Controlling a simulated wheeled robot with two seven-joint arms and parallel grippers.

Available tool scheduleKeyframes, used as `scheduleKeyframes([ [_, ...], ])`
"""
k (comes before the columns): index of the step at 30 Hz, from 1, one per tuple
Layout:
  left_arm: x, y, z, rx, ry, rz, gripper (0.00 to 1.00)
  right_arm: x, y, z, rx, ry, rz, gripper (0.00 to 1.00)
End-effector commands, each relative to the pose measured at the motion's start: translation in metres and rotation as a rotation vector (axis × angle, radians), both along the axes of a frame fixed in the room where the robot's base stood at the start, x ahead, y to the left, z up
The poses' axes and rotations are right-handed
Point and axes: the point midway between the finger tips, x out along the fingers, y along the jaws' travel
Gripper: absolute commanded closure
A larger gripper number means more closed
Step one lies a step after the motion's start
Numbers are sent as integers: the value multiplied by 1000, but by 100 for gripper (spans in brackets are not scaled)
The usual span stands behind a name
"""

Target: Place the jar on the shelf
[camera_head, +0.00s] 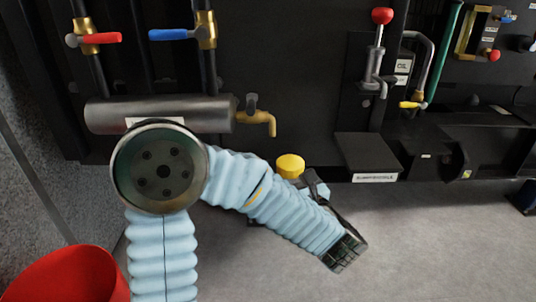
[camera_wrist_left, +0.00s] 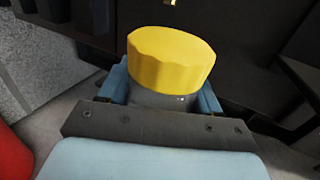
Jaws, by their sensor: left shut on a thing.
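The jar shows mainly as a ribbed yellow lid (camera_head: 290,165), just beyond my left forearm in the head view. In the left wrist view its yellow lid (camera_wrist_left: 172,60) tops a grey body (camera_wrist_left: 160,98). My left gripper (camera_wrist_left: 162,95) is shut on the jar, with a light blue finger on each side of the body. In the head view my forearm hides most of the gripper and the jar's body. A black shelf (camera_head: 368,150) with a white front label juts from the dark panel, right of the jar. My right gripper is not in view.
Above the shelf stands a red-knobbed pump (camera_head: 380,50). A metal cylinder with a brass tap (camera_head: 262,122) is left of the jar. A red bin (camera_head: 70,278) stands at the lower left. The grey floor right of my arm is mostly clear.

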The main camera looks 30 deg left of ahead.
Motion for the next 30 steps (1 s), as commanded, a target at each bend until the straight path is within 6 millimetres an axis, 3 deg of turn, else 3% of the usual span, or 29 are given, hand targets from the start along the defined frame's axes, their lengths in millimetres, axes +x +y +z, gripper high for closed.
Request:
scheduleKeyframes([
  [3,18,27,1,-1,1,6,66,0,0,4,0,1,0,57],
  [6,30,42,0,0,0,2,66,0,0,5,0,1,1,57],
  [14,43,60,0,0,0,2,66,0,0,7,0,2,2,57],
  [19,59,82,0,0,0,2,66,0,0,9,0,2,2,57],
  [30,60,82,-9,-1,-1,-2,66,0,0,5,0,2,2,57],
])
